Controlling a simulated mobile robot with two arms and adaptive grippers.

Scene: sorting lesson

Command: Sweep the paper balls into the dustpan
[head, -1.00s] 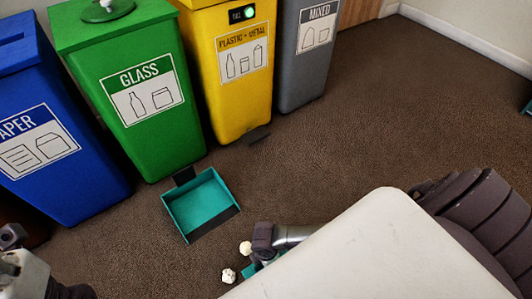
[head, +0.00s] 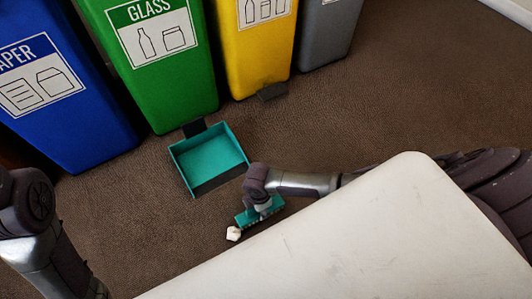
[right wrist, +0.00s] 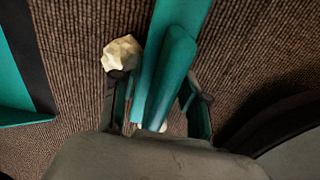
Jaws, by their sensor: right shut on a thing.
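The teal dustpan (head: 208,154) lies on the carpet in front of the green bin, its dark lip facing the lower right. My right gripper (head: 264,206) is shut on the handle of a teal brush (head: 276,204), low over the floor. It also shows in the right wrist view (right wrist: 158,95), with the brush (right wrist: 172,75) between its fingers. A crumpled white paper ball (head: 233,233) lies at the brush's lower left end; a ball also shows in the right wrist view (right wrist: 122,55). A small white patch below the handle there is mostly hidden. My left arm shows at the left; its gripper is out of view.
Blue (head: 75,110), green (head: 185,80), yellow (head: 258,60) and grey (head: 325,35) bins stand behind the dustpan. A black pedal (head: 272,92) juts from the yellow bin. Carpet is clear right of the dustpan and between it and the ball.

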